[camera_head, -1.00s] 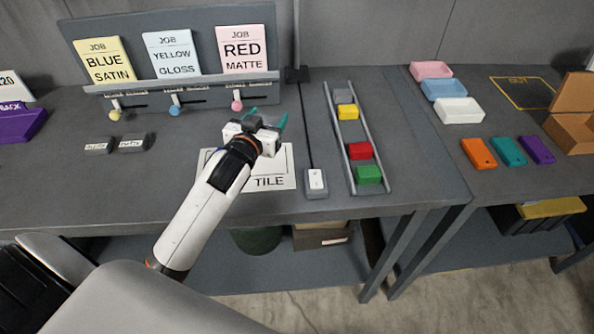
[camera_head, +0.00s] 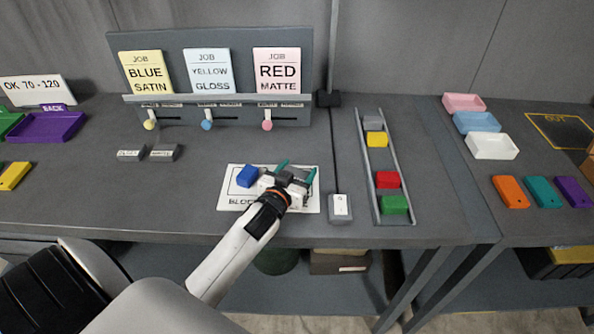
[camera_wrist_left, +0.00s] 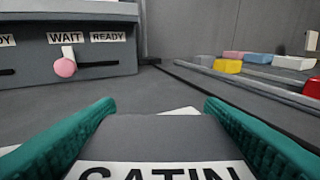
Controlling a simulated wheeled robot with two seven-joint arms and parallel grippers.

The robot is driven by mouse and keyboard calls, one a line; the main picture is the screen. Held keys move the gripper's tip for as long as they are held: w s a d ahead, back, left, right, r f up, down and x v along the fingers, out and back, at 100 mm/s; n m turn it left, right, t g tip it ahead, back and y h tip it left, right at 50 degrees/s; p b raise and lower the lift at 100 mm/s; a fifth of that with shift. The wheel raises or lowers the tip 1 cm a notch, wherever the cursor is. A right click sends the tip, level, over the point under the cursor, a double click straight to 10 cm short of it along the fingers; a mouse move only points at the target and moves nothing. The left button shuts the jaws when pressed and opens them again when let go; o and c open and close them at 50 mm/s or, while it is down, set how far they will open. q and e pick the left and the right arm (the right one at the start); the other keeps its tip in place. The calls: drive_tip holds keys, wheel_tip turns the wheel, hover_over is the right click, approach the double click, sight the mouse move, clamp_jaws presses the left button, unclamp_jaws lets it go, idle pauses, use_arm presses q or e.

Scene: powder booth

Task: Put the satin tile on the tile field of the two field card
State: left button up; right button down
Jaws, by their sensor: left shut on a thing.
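The two field card (camera_head: 228,198) lies white on the bench, its left field lettered "BLOCK" in part and its right field mostly covered by my gripper. A blue block (camera_head: 247,176) sits on the left field. My left gripper (camera_head: 297,170) is over the right part of the card, with teal fingers. It is shut on the satin tile (camera_wrist_left: 160,132), a dark grey tile with a white "SATIN" label, seen between the fingers in the left wrist view. Whether the tile touches the card is hidden. My right gripper is not in view.
Two other label tiles (camera_head: 131,155) lie left of the card. A grey piece with a white top (camera_head: 340,208) stands close right of the card, then a rail rack (camera_head: 409,215) with coloured blocks. Behind is the job board (camera_head: 220,120) with sliders.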

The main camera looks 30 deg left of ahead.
use_arm(q)
drive_tip(key=shift+f, duration=0.2)
drive_tip(key=o, duration=1)
drive_tip(key=shift+r, duration=0.25)
drive_tip(key=shift+s+f, duration=0.1)
drive_tip(key=shift+s, duration=0.25)
drive_tip(key=b+v, duration=0.1)
drive_tip(key=v, duration=1)
drive_tip(key=shift+s, duration=0.2)
